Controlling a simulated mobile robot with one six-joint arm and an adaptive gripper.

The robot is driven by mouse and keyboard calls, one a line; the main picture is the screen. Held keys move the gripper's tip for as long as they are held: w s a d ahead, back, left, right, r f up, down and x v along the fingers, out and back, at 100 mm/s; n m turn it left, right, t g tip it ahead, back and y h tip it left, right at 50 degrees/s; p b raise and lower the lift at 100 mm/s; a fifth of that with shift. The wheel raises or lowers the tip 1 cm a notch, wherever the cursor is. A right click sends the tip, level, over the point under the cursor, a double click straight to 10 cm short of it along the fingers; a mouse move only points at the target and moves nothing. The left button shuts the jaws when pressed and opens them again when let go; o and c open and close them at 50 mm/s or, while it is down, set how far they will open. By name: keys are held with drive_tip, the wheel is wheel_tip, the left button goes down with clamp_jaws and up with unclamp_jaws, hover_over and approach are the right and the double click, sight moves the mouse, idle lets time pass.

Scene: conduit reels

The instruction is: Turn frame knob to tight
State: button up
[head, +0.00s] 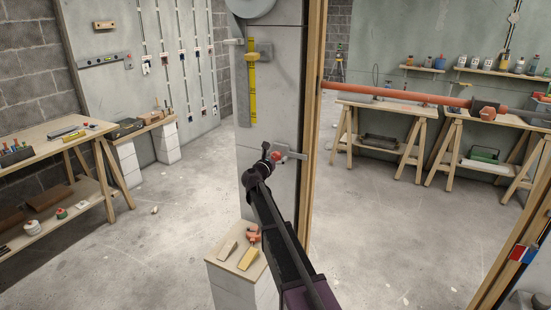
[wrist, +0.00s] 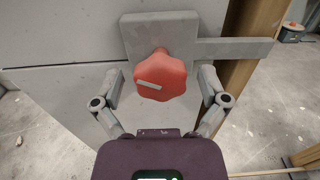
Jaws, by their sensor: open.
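The frame knob (wrist: 163,74) is a red lobed knob with a pale bar mark on its face, on a grey plate (wrist: 139,31). The mark lies nearly level, its right end slightly lower. In the head view the red knob (head: 279,155) shows small at the front of the grey pillar, partly behind my gripper (head: 268,158). In the wrist view my gripper (wrist: 163,92) is open, with one finger left and one finger right of the knob. I see gaps between fingers and knob; contact is hard to tell.
A grey bar (wrist: 235,48) runs right from the plate. Below the knob, a block stand (head: 222,264) holds wooden wedges and an orange clamp. A wooden post (head: 314,130) stands right of the pillar, and an orange pipe (head: 400,94) spans rightward. The floor around is mostly clear.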

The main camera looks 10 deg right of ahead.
drive_tip(key=shift+c, duration=0.2)
drive_tip(key=c, duration=1.1)
